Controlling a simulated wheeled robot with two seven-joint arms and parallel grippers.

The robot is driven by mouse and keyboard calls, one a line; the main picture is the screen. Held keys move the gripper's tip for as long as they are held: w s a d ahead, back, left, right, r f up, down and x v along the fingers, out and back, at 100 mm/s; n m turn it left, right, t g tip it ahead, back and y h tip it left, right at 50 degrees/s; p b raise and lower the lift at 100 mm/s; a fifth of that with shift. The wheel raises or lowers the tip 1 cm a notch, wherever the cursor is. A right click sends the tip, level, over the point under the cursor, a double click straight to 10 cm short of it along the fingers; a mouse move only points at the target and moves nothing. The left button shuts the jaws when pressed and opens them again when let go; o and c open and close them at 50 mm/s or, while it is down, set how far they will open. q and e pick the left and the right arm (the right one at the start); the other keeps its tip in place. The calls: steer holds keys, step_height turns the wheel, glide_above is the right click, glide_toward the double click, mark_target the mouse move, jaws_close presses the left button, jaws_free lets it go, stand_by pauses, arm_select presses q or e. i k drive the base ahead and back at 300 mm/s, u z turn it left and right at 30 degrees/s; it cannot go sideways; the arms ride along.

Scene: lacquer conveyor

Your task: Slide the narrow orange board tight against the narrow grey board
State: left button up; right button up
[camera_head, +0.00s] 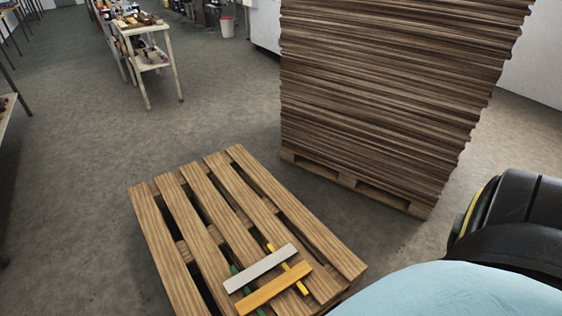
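The narrow grey board (260,269) lies across the slats near the front end of a wooden pallet (168,240). The narrow orange board (274,290) lies just in front of it, nearer to me, and runs roughly parallel. A narrow gap shows between the two boards. A yellow strip (302,287) and a green strip (234,269) run crosswise to the boards and are partly covered by them. Neither of my grippers is in view, so I cannot see whether they are open or shut.
A tall stack of brown sheets (390,80) stands on another pallet (385,198) behind and to the right. A small cart (150,62) with items on it stands at the back left. Open floor (80,200) lies left of the near pallet.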

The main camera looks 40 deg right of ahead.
mark_target(251, 303)
steer(key=z, duration=1.25)
